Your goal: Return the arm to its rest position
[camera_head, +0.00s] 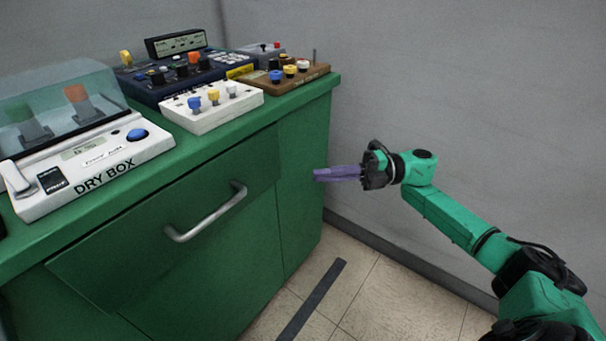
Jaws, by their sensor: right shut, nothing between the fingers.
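My right arm comes in from the lower right, green with black joints. Its gripper (320,175) has purple fingers, which are shut with nothing between them. It hangs in the air to the right of the green cabinet (305,165), pointing left towards its side, below the worktop's height. I cannot tell the exact gap between the fingertips and the cabinet. My left gripper does not show.
On the cabinet stand a dry box (100,165) with a clear lid, a white box with knobs (212,112), a dark blue instrument (175,75) and a brown board (290,80). A drawer handle (207,213) sticks out in front. A grey wall (450,80) stands behind; tiled floor lies below.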

